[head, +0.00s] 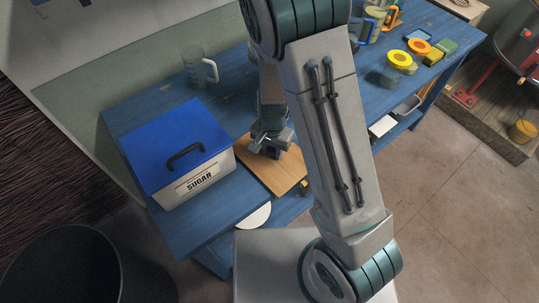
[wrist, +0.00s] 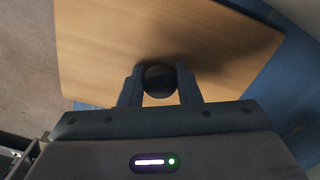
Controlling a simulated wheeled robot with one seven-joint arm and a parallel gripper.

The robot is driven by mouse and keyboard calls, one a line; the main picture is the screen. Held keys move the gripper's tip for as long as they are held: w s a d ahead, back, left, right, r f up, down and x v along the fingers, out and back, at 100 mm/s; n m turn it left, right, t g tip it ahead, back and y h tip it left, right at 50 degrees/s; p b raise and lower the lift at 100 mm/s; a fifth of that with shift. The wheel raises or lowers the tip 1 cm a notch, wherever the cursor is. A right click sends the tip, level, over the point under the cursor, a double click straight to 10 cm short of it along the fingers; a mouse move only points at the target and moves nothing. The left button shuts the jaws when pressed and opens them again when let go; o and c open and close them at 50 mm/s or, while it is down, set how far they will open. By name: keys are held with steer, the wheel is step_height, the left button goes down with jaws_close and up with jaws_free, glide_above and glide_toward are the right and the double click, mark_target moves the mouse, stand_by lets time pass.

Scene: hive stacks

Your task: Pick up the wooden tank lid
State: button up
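The wooden tank lid (head: 283,176) is a flat light-brown board at the blue table's front edge, right of the sugar box. In the wrist view the lid (wrist: 110,40) fills much of the picture, with a round dark knob (wrist: 160,80) near its lower edge. My gripper (head: 270,148) is over the lid, and my arm hides part of it in the head view. In the wrist view my gripper's fingers (wrist: 160,84) stand on both sides of the knob, close against it. I cannot tell whether the lid is lifted off the table.
A white box with a blue lid, marked SUGAR (head: 180,152), stands close left of the board on the blue table (head: 222,215). A clear mug (head: 196,68) stands behind. Yellow-lidded jars (head: 398,60) are at the far right. A dark bin (head: 85,265) is at lower left.

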mark_target(271, 149)
jaws_close()
steer(key=shift+r, duration=0.5)
step_height(271, 149, up, 4)
steer(key=shift+f, duration=0.25)
steer(key=s+d+r+p, duration=0.3)
steer(key=d+r, duration=0.8)
steer(key=shift+s+r, duration=0.25)
steer(key=shift+s, duration=0.1)
steer(key=shift+w+f, duration=0.1)
